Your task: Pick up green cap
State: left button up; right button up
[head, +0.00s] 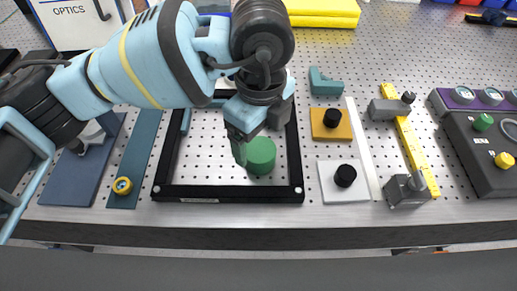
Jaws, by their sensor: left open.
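The green cap (261,156) is a round, flat-topped disc inside the black square frame (228,193) on the perforated table. My left gripper (240,150) reaches down from above, just to the left of the cap and over its edge. Its fingers are dark and partly overlap one another in the head view. It is open, with no object visibly held. I cannot tell whether a finger touches the cap. My right gripper is not in the head view.
To the right are an orange plate (321,132) and a white plate (334,192) with black knobs, a yellow rail (408,134) with grey clamps, and a control box (470,157). Blue strips (141,140) lie left. The table's front edge (260,236) is close.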

aim_at(258, 147)
pick_arm(q)
jog(key=shift+w+a+f, duration=0.1)
jog(key=shift+w+f, duration=0.05)
jog(key=shift+f, duration=0.85)
jog(key=shift+w+a+f, duration=0.1)
jog(key=shift+w+f, duration=0.05)
jog(key=shift+f, duration=0.9)
jog(key=shift+w+f, duration=0.15)
jog(key=shift+f, duration=0.85)
jog(key=c, duration=1)
jog(key=shift+r, duration=0.1)
jog(key=shift+r, duration=0.4)
jog(key=r, duration=0.1)
jog(key=s+r, duration=0.1)
jog(key=shift+r, duration=0.35)
jog(key=s+r, duration=0.1)
jog(key=s, duration=1.4)
jog(key=shift+a+r, duration=0.2)
jog(key=shift+a, duration=0.25)
